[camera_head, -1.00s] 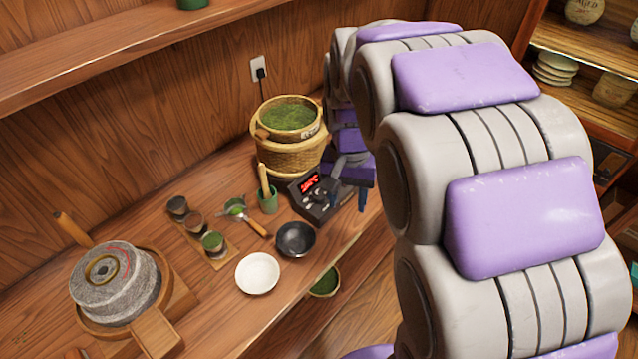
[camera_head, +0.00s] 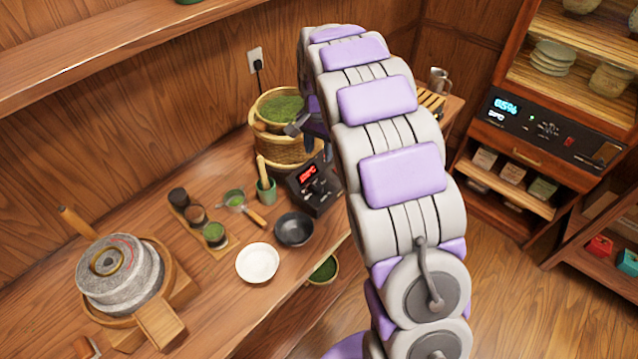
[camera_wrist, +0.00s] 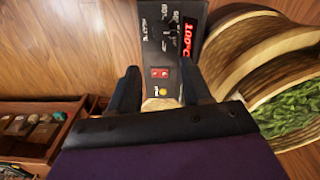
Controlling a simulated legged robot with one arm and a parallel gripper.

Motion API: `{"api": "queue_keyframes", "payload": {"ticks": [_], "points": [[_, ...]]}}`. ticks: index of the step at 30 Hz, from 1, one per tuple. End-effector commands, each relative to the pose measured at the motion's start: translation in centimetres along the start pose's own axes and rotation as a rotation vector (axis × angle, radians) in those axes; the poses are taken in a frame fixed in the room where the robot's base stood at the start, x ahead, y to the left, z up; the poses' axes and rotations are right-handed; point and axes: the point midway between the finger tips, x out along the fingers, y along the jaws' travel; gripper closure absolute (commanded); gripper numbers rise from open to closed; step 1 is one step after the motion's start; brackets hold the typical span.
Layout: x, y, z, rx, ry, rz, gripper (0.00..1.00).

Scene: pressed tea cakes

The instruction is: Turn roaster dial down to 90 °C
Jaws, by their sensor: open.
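The black control box (camera_head: 314,187) stands on the bench beside the woven basket. It has a red lit display (camera_head: 308,173) that seems to read 100 °C in the wrist view (camera_wrist: 188,38). Its dark dial (camera_wrist: 167,38) shows beyond my fingers in the wrist view, with lettering around it. My gripper (camera_wrist: 160,88) is open and empty, its two dark fingers apart, with the lower end of the panel visible between them. In the head view my gripper (camera_head: 304,137) is above the box, beside the basket rim, partly hidden by my arm.
The basket (camera_head: 280,145) with green leaves stands close behind the box. A green cup with a wooden tool (camera_head: 265,188), a black bowl (camera_head: 295,230) and a white bowl (camera_head: 258,263) are left of it. A stone mill (camera_head: 120,275) is at far left.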

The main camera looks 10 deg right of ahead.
Motion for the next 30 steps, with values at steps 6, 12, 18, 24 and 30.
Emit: {"api": "queue_keyframes", "payload": {"ticks": [6,12,18,24,30], "points": [[4.7,0.0,0.1,-0.002,-0.002,0.002,0.52],[8.6,0.2,0.0,-0.002,-0.003,0.001,0.52],[12.0,0.2,0.0,-0.002,-0.004,0.002,0.52],[13.8,0.1,0.1,-0.003,-0.001,0.001,0.52],[14.2,0.1,0.1,-0.003,-0.001,0.001,0.52]]}}
